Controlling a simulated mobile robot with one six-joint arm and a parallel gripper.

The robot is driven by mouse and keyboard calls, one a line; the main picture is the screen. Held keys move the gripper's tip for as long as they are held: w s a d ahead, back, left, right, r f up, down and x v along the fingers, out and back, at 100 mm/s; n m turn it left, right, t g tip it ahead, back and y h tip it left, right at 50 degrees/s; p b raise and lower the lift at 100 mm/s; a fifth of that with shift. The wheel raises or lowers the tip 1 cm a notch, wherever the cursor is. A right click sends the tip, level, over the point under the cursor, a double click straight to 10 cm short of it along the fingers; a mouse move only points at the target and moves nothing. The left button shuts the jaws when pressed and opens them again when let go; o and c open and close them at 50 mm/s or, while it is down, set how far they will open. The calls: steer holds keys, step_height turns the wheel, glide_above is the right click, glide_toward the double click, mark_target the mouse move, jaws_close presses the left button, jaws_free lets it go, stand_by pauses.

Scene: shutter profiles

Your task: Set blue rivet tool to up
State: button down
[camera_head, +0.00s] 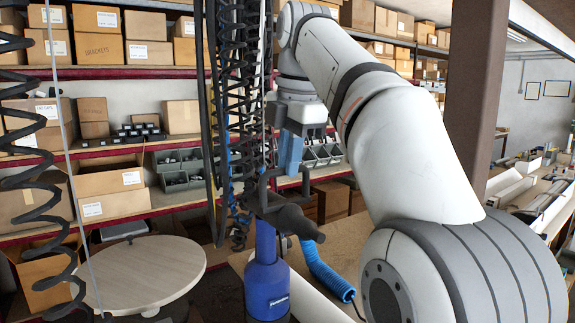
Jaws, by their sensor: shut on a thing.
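The blue rivet tool (266,285) hangs in the lower middle of the view, its blue body low and its dark handle and frame above. It looks roughly upright. My gripper (290,172) comes down from my arm with light blue fingers. The fingertips meet the dark upper frame of the tool and are shut on it. The exact contact is small and partly hidden by the frame.
Black coiled hoses (237,90) hang just left of my gripper. A blue coiled hose (328,270) lies right of the tool. A round wooden table (145,272) stands lower left. Shelves with boxes (110,180) fill the back. A brown post (474,95) stands right.

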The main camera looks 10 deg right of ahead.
steer(key=c, duration=1.5)
jaws_free()
steer(key=shift+o, duration=0.2)
